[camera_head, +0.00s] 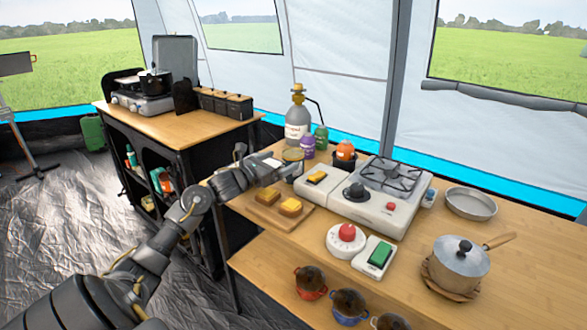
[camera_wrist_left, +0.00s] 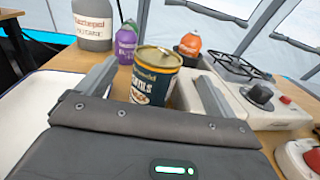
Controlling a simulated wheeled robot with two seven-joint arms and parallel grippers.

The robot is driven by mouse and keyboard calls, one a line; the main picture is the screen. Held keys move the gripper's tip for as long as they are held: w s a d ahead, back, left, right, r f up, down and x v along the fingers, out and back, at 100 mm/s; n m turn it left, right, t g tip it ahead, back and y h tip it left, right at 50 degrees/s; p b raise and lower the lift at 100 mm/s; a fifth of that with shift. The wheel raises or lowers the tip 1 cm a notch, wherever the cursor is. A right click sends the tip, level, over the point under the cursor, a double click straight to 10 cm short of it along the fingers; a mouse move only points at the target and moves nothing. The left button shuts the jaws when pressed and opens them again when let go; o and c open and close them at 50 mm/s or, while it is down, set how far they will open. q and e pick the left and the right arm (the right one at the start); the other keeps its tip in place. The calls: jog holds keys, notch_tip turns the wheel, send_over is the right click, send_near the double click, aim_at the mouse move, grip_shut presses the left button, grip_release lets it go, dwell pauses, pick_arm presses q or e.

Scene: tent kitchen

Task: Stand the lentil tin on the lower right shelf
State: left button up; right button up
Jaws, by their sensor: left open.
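The lentil tin (camera_wrist_left: 155,78), dark green with a cream label and gold lid, stands on the wooden counter in the left wrist view. In the head view its gold top (camera_head: 293,155) shows at the far end of my left gripper (camera_head: 286,167). The left gripper (camera_wrist_left: 155,92) is open, with one finger on each side of the tin; contact is not clear. The black cabinet (camera_head: 200,158) on the left has open shelves; its lower right compartment is dark and partly hidden by my left arm. My right gripper is not in view.
A white stove (camera_head: 400,205) stands right of the tin. A bread board (camera_head: 268,212) lies in front. A saucepan (camera_head: 461,262) stands at the right.

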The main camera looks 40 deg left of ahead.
aim_at(284, 156)
pick_arm(q)
jog(key=shift+w+r, duration=0.15)
jog(key=shift+w, duration=0.3)
jog(key=w+p, duration=0.1)
jog(key=w, duration=0.2)
jog(key=shift+w+r, duration=0.1)
jog(key=shift+w, duration=0.2)
jog(key=shift+w+d, duration=0.1)
jog(key=shift+w, duration=0.35)
jog(key=c, duration=2)
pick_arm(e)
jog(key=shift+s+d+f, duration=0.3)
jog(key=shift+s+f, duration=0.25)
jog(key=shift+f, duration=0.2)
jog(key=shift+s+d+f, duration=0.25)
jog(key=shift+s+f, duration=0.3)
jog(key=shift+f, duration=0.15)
